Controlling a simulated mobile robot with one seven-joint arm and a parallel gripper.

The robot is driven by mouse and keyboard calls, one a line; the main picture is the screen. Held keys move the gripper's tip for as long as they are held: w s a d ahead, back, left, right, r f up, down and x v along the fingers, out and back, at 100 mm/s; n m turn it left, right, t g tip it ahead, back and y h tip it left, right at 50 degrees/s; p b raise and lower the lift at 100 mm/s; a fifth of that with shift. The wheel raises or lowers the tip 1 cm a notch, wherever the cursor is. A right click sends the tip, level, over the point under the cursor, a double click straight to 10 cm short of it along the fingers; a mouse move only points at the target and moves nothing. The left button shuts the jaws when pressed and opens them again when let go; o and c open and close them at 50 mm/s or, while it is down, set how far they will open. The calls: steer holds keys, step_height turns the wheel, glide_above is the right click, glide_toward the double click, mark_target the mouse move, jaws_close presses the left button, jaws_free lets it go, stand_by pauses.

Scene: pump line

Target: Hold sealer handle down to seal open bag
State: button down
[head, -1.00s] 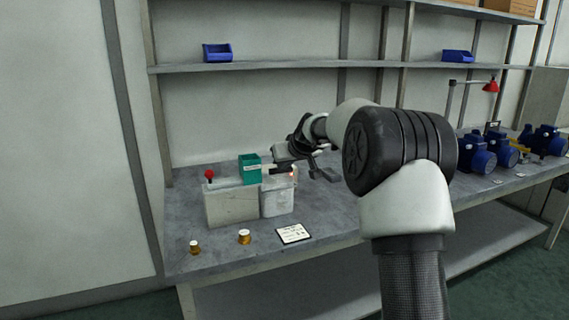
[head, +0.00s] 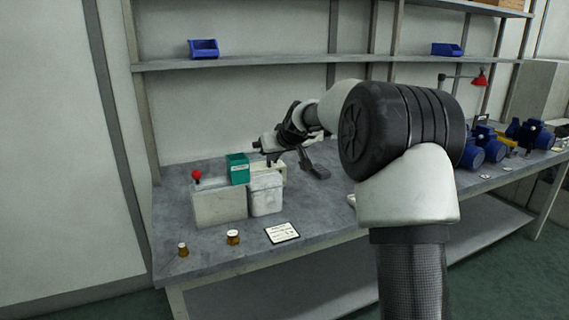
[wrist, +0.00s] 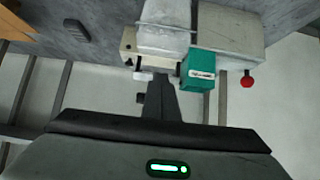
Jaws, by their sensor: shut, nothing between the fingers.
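The cream sealer (head: 284,168) stands on the bench behind the pale bag (head: 266,196). It also shows in the wrist view (wrist: 129,43), partly covered by the bag and my gripper. In the wrist view the bag (wrist: 165,22) lies against the sealer's far side. I cannot make out whether its mouth is sealed. My gripper (head: 270,158) is shut and empty, just above the sealer. In the wrist view its fingers (wrist: 161,82) overlap the sealer's near edge. The handle is not clearly distinguishable, and I cannot tell whether the fingers touch it.
A grey bin (head: 219,208), a teal box (head: 237,169) and a red knob (head: 196,175) stand close left. Two small orange-brown jars (head: 233,237) and a card (head: 282,232) lie in front. Blue pumps (head: 492,146) stand far right. A shelf (head: 300,64) runs above.

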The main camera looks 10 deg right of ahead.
steer(key=s+d, duration=0.1)
steer(key=s, duration=0.7)
steer(key=shift+d+f+b, duration=0.25)
steer(key=shift+f+b, duration=0.15)
steer(key=shift+b, duration=0.05)
steer(key=shift+w, duration=0.1)
steer(key=s+a+r+g+h, duration=0.1)
steer(key=s+a+r, duration=0.15)
steer(key=s, duration=0.85)
steer(key=s+a+r+g, duration=0.1)
steer(key=s+a, duration=0.3)
steer(key=s, duration=0.7)
steer(key=s+d+f+m+g+h, duration=0.1)
steer(key=s+d+f, duration=0.15)
steer(key=s, duration=0.75)
steer(key=s+d+f+m+g, duration=0.1)
steer(key=s+f, duration=0.2)
steer(key=s, duration=0.6)
step_height(320, 180, up, 24)
steer(key=p, duration=2.3)
steer(key=shift+s+d+f, duration=0.15)
steer(key=shift+s+f, duration=0.1)
steer(key=shift+s, duration=0.15)
